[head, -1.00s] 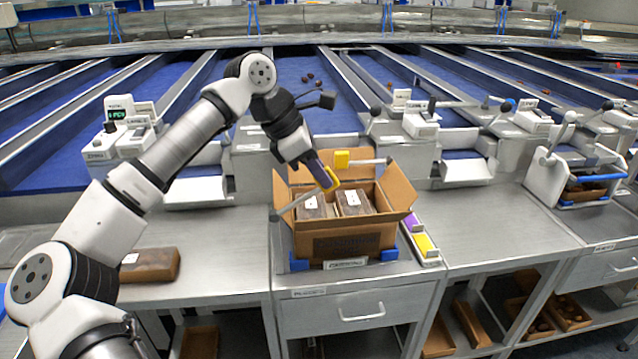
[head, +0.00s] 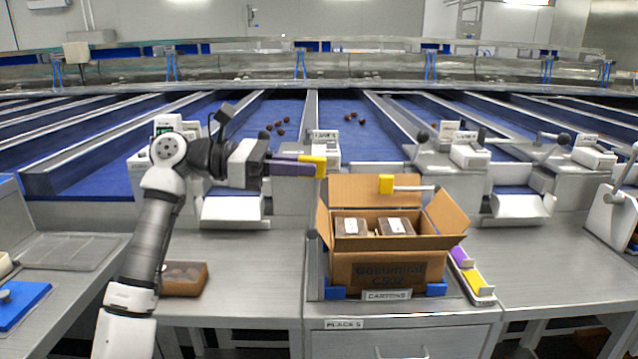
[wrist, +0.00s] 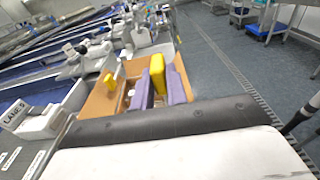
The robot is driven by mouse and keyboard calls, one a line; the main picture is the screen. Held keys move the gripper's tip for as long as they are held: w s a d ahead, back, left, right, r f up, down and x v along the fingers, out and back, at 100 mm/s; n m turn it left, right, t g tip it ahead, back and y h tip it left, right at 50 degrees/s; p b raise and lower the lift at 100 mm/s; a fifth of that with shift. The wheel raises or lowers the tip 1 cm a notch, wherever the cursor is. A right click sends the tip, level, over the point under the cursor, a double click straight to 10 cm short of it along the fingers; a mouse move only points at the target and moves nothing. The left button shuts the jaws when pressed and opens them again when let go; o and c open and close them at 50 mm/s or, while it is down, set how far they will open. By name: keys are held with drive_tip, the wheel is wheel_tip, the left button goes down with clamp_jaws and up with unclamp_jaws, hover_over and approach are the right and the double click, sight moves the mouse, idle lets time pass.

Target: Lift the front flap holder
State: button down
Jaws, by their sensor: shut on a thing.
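My gripper (head: 306,166) is up at the left of the open carton, level with its top or above. Its purple fingers are shut on a yellow grip (head: 320,166), which I take for the front flap holder's. The wrist view shows this yellow grip (wrist: 157,73) squeezed between both fingers. Any rod joining it to the stand is hard to make out. The open brown carton (head: 375,272) holds dark packs with white labels (head: 396,226). A second holder, with a yellow tip (head: 386,184) and grey rod, is at the back flap (head: 350,190).
Blue stops (head: 335,292) flank the carton's base. A tray with purple and yellow blocks (head: 470,272) lies right of it. A brown pack (head: 184,278) lies on the left bench. Weighing units (head: 462,155) and blue lanes stand behind. The bench right of the tray is clear.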

drive_tip(key=shift+a+f+h+b, duration=0.3)
drive_tip(key=shift+a+h+b, duration=0.5)
drive_tip(key=shift+a, duration=0.05)
drive_tip(key=shift+a+f+h+b, duration=0.3)
drive_tip(key=shift+a+h+b, duration=0.5)
drive_tip(key=shift+a, duration=0.05)
drive_tip(key=c, duration=1.7)
unclamp_jaws()
drive_tip(key=shift+a, duration=0.1)
drive_tip(key=a+f, duration=0.1)
drive_tip(key=a, duration=0.3)
drive_tip(key=a+b, duration=0.1)
drive_tip(key=a, duration=0.4)
drive_tip(key=a+f, duration=0.1)
drive_tip(key=a, duration=0.3)
drive_tip(key=shift+a+f, duration=0.25)
drive_tip(key=shift+f, duration=0.05)
